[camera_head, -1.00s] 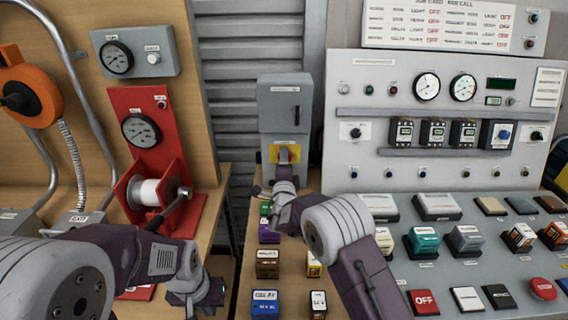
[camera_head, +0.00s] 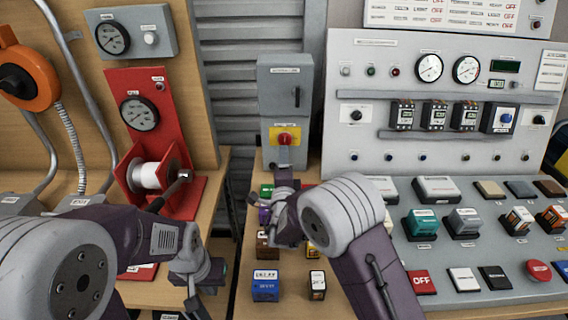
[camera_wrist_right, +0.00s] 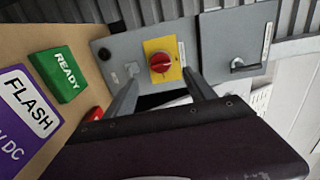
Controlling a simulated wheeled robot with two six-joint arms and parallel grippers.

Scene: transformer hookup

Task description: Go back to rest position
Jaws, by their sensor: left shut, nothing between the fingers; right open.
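My left gripper (camera_head: 200,300) is low in the head view, to the left of the gap between the benches. It is shut and empty. My right gripper (camera_wrist_right: 165,95) is open in the right wrist view, its two fingers apart with nothing held. Beyond its fingers is a grey switch box (camera_wrist_right: 235,45) with a red rotary knob (camera_wrist_right: 160,62) on a yellow plate (camera_wrist_right: 176,72). In the head view the same box (camera_head: 285,85) stands at the back, and my right forearm covers part of the bench in front of it.
A green READY block (camera_wrist_right: 57,75) and a purple FLASH block (camera_wrist_right: 27,105) lie beside the right gripper. A blue block (camera_head: 265,286) is near the front. A button console (camera_head: 455,225) stands right; a red spool stand (camera_head: 155,165) stands left.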

